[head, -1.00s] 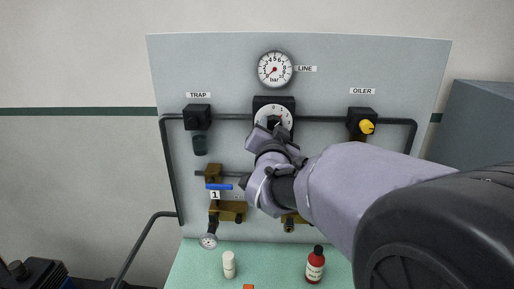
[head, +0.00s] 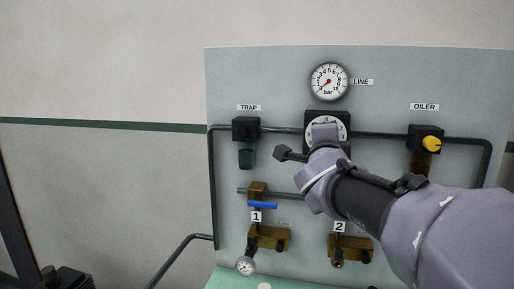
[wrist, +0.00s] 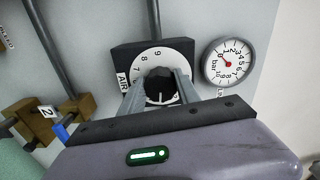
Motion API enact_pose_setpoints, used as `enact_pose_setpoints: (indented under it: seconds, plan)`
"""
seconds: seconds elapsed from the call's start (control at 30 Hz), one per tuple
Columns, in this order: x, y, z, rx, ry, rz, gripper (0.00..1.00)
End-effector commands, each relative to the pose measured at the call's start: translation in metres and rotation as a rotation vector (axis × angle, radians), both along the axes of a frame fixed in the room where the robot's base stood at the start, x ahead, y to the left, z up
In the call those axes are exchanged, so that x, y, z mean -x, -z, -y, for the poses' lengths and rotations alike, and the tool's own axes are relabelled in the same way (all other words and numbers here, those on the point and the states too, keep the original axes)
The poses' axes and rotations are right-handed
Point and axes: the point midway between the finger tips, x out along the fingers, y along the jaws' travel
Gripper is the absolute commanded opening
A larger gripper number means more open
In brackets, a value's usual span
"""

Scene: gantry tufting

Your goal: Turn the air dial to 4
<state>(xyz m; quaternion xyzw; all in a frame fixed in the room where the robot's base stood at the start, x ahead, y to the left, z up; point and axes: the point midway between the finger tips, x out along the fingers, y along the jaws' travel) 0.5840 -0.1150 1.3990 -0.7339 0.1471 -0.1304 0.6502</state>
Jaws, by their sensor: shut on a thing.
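The air dial is a black knob (wrist: 160,86) on a white numbered plate (wrist: 150,60), with an AIR label (wrist: 123,80) beside it. In the wrist view 6, 7, 8 and 9 show, and the knob's white line points down in the picture. The number at that line is hidden. My gripper (wrist: 161,88) is shut on the knob, one finger on each side. In the head view my gripper (head: 325,133) covers much of the dial plate (head: 312,122). The line gauge (head: 329,81) above has its red needle at the lower left, near 0.
A trap (head: 246,129) is left of the dial, and an oiler with a yellow knob (head: 432,144) is right. Below are a blue-handled valve (head: 262,205) and brass blocks tagged 1 and 2. A dark pipe (head: 390,135) runs across the panel.

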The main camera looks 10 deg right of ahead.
Motion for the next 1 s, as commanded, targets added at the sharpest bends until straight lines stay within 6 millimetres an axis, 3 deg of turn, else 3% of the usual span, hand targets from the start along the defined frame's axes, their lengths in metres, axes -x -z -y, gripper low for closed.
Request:
enact_pose_setpoints:
  seconds: [0.5,1.0]
  plan:
    - [0.0001,-0.0004,0.0002,-0.296,0.000,0.124,0.00]
    - [0.0002,-0.0015,0.0005,-0.354,0.001,0.148,0.00]
